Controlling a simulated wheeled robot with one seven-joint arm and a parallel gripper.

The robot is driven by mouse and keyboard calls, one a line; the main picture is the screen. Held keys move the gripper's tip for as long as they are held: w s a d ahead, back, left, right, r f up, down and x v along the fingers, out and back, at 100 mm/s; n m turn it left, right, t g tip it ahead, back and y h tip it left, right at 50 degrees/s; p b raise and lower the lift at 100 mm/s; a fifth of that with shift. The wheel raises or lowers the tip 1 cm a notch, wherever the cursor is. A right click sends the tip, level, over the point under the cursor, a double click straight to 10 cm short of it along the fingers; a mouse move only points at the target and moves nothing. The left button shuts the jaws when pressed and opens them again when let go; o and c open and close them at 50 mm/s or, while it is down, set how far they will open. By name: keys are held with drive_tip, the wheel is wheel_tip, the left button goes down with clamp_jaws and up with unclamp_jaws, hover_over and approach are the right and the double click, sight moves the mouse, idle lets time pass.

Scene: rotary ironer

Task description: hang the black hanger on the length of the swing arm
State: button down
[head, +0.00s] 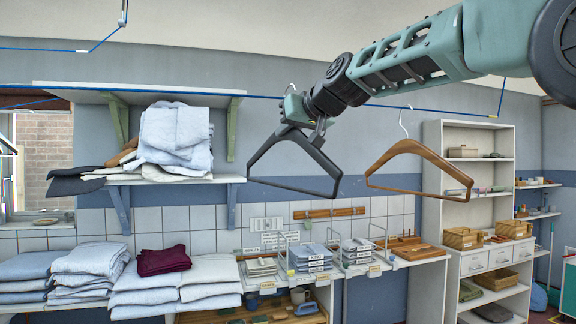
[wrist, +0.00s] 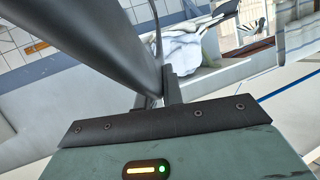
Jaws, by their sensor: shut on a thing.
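The black hanger (head: 269,146) is a triangle with a thin metal hook, in the middle of the head view. My gripper (head: 318,126) is shut on it near its neck, and it hangs upright below the fingers. The wrist view shows a thick dark limb of the hanger (wrist: 100,45) beside the fingers (wrist: 172,90), with the hook wire rising behind. A long thin blue bar (head: 250,96), which looks like the swing arm, crosses the head view. The hook's top overlaps the bar in the picture; I cannot tell whether they touch. Part of the neck is hidden by my gripper.
A wooden hanger (head: 410,150) hangs by its hook at the blue bar, to the right of the black one. A wall shelf (head: 225,179) with folded cloth is behind on the left. Folded laundry (head: 205,270) lies below. A white shelf unit (head: 432,180) stands at right.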

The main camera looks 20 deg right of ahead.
drive_tip(key=shift+w+r, duration=0.1)
drive_tip(key=shift+r, duration=0.05)
drive_tip(key=shift+w+a+r+p, duration=0.15)
drive_tip(key=shift+w+r+p, duration=0.25)
drive_tip(key=shift+w+p, duration=0.15)
idle(0.4)
